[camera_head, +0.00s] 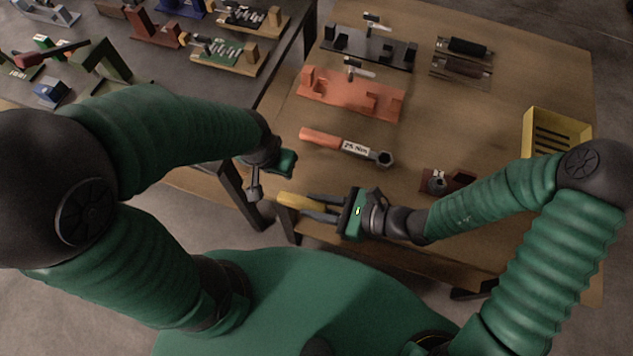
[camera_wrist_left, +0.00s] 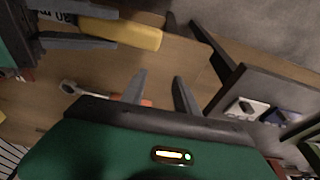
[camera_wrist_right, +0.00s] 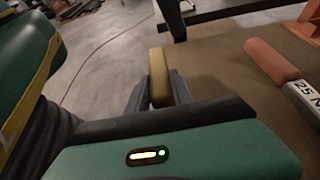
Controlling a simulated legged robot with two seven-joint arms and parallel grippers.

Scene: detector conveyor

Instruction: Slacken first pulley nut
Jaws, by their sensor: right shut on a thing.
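My right gripper (camera_head: 312,206) is shut on a yellow-handled tool (camera_head: 290,201), held at the front left edge of the wooden table. Its handle also shows between the fingers in the right wrist view (camera_wrist_right: 158,78). In the left wrist view, dark lettering shows on a pale label beside the yellow handle (camera_wrist_left: 130,34). My left gripper (camera_head: 254,187) is near the handle's tip, to its left; its fingers are apart and empty in the left wrist view (camera_wrist_left: 160,92). I cannot pick out the pulley nut in these views.
An orange-handled wrench (camera_head: 345,147) labelled 25 Nm lies on the wooden table (camera_head: 480,120). Behind it are an orange fixture (camera_head: 330,92) and a black fixture (camera_head: 345,45). A yellow bin (camera_head: 530,120) is at right. A dark table at left holds several fixtures; a gap separates the tables.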

